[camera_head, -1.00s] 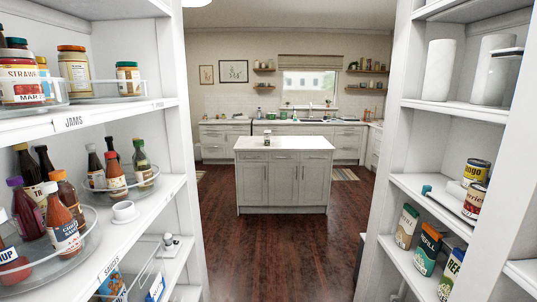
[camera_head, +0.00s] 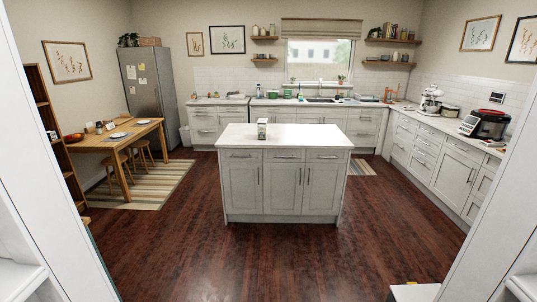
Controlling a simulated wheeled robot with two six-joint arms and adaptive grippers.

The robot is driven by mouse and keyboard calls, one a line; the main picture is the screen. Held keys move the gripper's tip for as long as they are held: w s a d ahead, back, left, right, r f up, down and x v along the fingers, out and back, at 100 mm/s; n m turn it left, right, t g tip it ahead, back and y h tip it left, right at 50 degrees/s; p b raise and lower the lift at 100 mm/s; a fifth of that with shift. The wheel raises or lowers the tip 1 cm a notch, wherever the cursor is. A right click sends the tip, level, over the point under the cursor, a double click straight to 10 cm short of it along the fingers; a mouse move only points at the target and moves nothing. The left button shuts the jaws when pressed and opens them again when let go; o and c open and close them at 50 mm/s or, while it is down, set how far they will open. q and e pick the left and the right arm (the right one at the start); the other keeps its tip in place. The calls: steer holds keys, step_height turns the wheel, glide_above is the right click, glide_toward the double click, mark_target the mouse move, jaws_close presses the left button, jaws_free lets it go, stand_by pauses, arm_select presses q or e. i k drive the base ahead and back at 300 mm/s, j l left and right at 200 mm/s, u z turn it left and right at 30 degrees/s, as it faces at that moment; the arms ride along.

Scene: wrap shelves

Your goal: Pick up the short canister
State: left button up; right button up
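No thing is clearly recognisable as the short canister. A small white item with dark markings (camera_head: 262,128) stands alone on the kitchen island (camera_head: 310,137). It is too small to tell whether it is a box or a canister. Small jar-like items (camera_head: 272,30) stand on the upper left wall shelf (camera_head: 265,38). More small containers (camera_head: 395,32) stand on the upper right wall shelf. A small green item (camera_head: 287,93) is on the back counter. Neither of my grippers shows in the head view.
White pantry frames (camera_head: 55,225) flank the opening. Dark wooden floor (camera_head: 275,260) is clear up to the island. A wooden table (camera_head: 122,140) with stools stands left, near a fridge (camera_head: 160,92). A counter with a red and black cooker (camera_head: 490,124) runs along the right.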

mark_target(261, 128)
steer(key=i+u, duration=0.1)
steer(key=i, duration=0.5)
steer(key=i+u, duration=0.1)
steer(key=i, duration=0.45)
steer(key=i+l+u, duration=0.1)
steer(key=i, duration=0.5)
steer(key=i+l+u, duration=0.1)
steer(key=i, duration=0.45)
steer(key=i+l+u, duration=0.1)
steer(key=i+l, duration=0.15)
steer(key=i, duration=0.35)
steer(key=i+j, duration=0.2)
steer(key=i, duration=0.25)
steer(key=i+j, duration=0.2)
steer(key=i, duration=0.25)
steer(key=i+j, duration=0.15)
steer(key=i, duration=0.25)
steer(key=i+j, duration=0.2)
steer(key=i, duration=0.25)
